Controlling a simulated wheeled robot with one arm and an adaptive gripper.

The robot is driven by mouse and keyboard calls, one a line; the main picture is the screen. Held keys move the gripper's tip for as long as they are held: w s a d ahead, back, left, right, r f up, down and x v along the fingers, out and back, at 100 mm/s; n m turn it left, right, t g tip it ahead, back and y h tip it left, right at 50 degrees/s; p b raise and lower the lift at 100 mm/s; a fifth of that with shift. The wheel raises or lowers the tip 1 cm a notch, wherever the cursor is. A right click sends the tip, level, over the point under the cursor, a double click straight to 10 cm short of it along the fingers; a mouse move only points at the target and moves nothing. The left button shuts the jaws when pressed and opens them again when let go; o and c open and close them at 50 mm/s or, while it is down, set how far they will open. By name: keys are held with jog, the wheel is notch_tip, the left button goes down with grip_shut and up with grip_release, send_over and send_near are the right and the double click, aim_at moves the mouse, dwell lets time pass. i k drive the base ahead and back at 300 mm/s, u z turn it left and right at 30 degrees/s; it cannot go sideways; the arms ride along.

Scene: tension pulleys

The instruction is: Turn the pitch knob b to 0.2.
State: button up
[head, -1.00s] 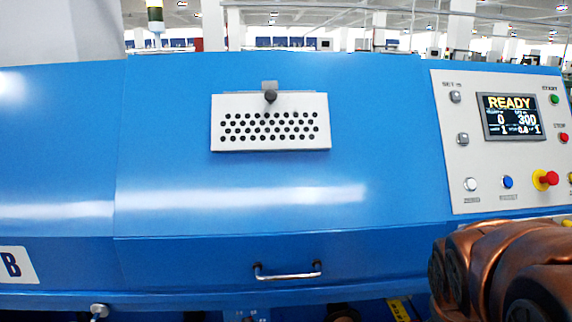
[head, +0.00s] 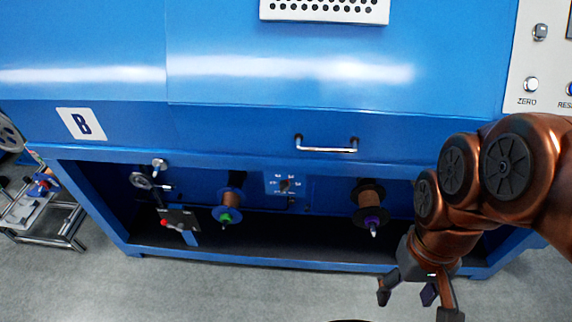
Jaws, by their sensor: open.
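A small dark knob (head: 285,186) sits on a blue dial plate (head: 271,188) with white marks around it, in the recess under the blue machine's hood. It is the only dial-like knob I see there; its marks and setting are too small to read. My gripper (head: 415,303) is open and empty at the lower right, pointing down. In the picture it is right of and below the knob, well apart from it.
Two copper-coloured spools stand in the recess, one with a green hub (head: 228,215) and one with a purple hub (head: 371,221). A hood handle (head: 326,148) juts out above the knob. A metal trolley (head: 45,212) is at the far left. The grey floor (head: 220,290) in front is clear.

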aim_at(284, 185)
jog(key=u, duration=0.55)
jog(key=k, duration=1.25)
jog(key=u, duration=0.25)
jog(key=i, duration=0.7)
jog(key=u, duration=0.55)
